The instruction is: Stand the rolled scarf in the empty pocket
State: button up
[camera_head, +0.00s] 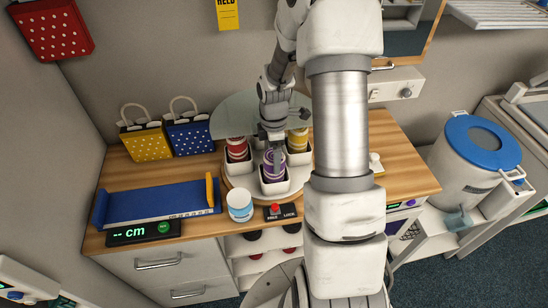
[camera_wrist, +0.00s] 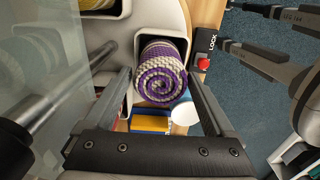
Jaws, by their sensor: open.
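A purple and cream rolled scarf (camera_head: 274,172) stands upright in the front white pocket (camera_head: 275,188) of a round wooden-rimmed turntable (camera_head: 237,194). In the wrist view, the spiral end of the scarf (camera_wrist: 161,82) faces me, inside its pocket wall (camera_wrist: 121,90). My gripper (camera_head: 272,148) is open above the scarf. In the wrist view, the fingers of my gripper (camera_wrist: 158,72) lie on either side of the roll, with gaps visible. A red roll (camera_head: 237,150) fills the left pocket and a yellow roll (camera_head: 297,139) the right one. No empty pocket shows clearly; my arm hides the turntable's back.
A clear panel (camera_head: 236,112) stands behind the turntable's left side. A blue-white round container (camera_head: 240,206) and a red FREE/LOCK button (camera_head: 276,209) are in front. A blue measuring tray (camera_head: 158,204), cm display (camera_head: 143,232) and yellow (camera_head: 146,144) and blue bags (camera_head: 189,135) stand left.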

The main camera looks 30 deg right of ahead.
notch_tip(320, 180, up, 11)
dwell(0.3)
dwell(0.4)
